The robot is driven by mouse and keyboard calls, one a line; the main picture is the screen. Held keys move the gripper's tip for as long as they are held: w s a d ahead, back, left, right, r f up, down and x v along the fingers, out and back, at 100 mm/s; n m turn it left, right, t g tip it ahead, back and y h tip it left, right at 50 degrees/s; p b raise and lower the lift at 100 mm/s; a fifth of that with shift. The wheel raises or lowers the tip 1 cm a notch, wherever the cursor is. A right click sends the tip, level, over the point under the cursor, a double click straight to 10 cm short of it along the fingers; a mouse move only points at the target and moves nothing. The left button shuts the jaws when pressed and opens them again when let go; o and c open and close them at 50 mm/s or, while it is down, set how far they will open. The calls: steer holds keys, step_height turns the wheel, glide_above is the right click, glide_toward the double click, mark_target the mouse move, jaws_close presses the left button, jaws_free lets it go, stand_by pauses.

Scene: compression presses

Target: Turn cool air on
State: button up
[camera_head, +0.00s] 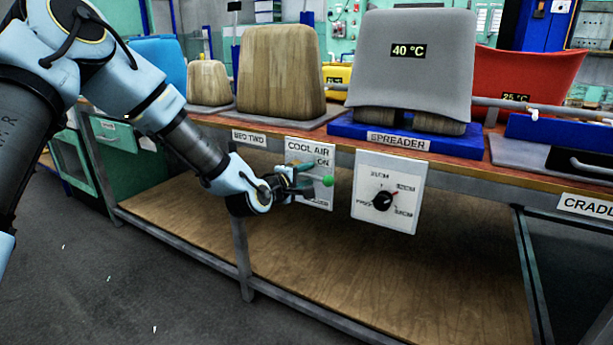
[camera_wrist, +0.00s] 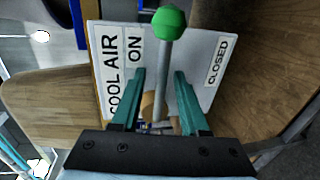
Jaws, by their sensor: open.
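The white COOL AIR panel (camera_head: 296,153) hangs below the table edge, with ON at its top and CLOSED at its bottom; it also fills the middle of the wrist view (camera_wrist: 112,62). A grey lever (camera_wrist: 163,65) with a green ball knob (camera_wrist: 168,22) sticks out from it. The knob (camera_head: 328,181) shows at the panel's right side, at a height between ON and CLOSED. My gripper (camera_head: 303,181) is open in front of the panel. In the wrist view its teal fingers (camera_wrist: 160,76) stand on either side of the lever rod, with gaps visible; the knob lies beyond the fingertips.
A white dial panel (camera_head: 390,215) hangs close to the right of the COOL AIR panel. The tabletop edge (camera_head: 350,158) runs above both, carrying the blue SPREADER base (camera_head: 362,131) and a wooden form (camera_head: 281,75). A low wooden shelf (camera_head: 390,285) lies below, mostly bare.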

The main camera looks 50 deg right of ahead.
steer(key=shift+a, duration=0.1)
steer(key=v, duration=1)
steer(key=shift+a, duration=0.25)
